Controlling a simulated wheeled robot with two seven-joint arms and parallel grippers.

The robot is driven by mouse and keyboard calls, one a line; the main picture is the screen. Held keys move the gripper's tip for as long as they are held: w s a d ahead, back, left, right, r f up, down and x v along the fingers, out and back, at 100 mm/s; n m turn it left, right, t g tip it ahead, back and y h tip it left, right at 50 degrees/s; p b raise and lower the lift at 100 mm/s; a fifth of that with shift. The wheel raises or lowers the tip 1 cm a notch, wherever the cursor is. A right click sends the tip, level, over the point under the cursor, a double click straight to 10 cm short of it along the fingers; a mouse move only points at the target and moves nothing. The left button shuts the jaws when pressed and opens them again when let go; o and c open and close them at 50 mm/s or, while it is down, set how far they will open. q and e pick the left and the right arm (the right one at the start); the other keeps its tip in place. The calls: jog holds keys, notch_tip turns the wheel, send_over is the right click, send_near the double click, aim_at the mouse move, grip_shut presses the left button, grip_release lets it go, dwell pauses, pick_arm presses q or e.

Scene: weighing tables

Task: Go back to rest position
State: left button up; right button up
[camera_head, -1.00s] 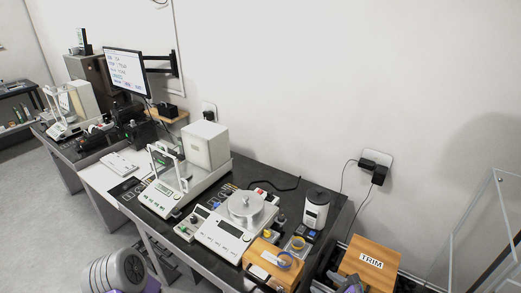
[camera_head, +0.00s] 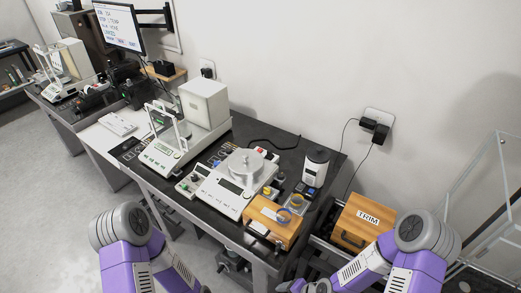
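Both of my purple and grey arms show at the bottom edge of the head view. My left arm (camera_head: 128,258) is at the lower left, in front of the weighing table and over the floor. My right arm (camera_head: 385,262) is at the lower right, in front of the wooden TRIM box (camera_head: 363,222). Both arms run out of the bottom of the picture.
The dark weighing table (camera_head: 240,128) carries a balance with a draft shield (camera_head: 160,155), a round-pan balance (camera_head: 232,192), a white canister (camera_head: 315,167) and a wooden box (camera_head: 270,222). A clear-panelled frame (camera_head: 490,190) stands at the right. Open floor (camera_head: 60,190) lies at the left.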

jog(key=s+f+n+g+h, duration=0.2)
jog(key=s+f+n, duration=0.1)
jog(key=s+n, duration=0.3)
notch_tip(320, 180, down, 10)
jog(key=b, duration=1)
jog(key=shift+w+d+r+y, duration=0.15)
jog(key=shift+w+r+y, duration=0.05)
jog(key=shift+w+y, duration=0.1)
